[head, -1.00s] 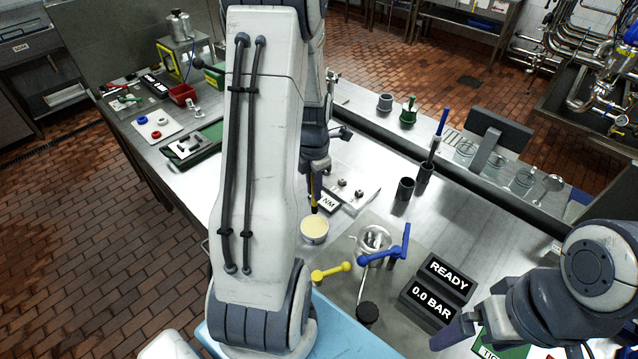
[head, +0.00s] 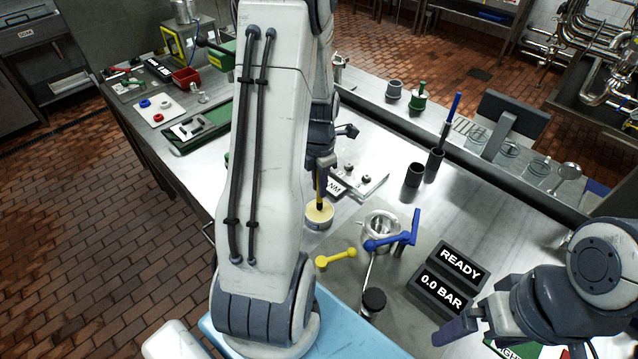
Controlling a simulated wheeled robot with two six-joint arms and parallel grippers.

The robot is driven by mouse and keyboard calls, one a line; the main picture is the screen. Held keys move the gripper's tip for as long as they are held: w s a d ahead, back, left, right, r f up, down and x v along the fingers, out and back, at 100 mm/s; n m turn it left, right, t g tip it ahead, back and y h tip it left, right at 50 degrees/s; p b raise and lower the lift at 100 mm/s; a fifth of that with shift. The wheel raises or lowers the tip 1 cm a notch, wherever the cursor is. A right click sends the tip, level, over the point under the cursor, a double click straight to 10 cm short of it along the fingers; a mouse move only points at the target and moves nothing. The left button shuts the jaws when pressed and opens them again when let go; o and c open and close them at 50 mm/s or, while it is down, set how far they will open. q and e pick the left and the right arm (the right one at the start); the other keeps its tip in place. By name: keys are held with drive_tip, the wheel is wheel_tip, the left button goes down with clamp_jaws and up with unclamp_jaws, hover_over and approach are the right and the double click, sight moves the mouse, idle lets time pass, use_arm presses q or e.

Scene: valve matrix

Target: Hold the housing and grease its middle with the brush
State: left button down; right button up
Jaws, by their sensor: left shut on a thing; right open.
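The brush's lower end is at the grease in a round white pot (head: 318,221) with pale yellow contents. The steel housing (head: 380,219), a round open body, sits on the grey mat right of the pot. A blue lever (head: 392,242) lies in front of it and partly covers it. My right gripper (head: 468,330) is open and empty at the lower right, apart from the housing. One of its fingers shows clearly.
A yellow handle (head: 336,258) and a black knob (head: 373,301) are near the housing. Display blocks reading READY (head: 461,263) and 0.0 BAR (head: 441,292) stand between housing and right gripper. Dark cups (head: 414,175) stand behind.

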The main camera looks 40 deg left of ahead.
use_arm(q)
drive_tip(key=shift+f+b, duration=0.4)
drive_tip(key=shift+f, duration=0.1)
idle(0.7)
idle(0.9)
wheel_tip(320, 180, up, 7)
drive_tip(key=p, duration=0.6)
idle(0.9)
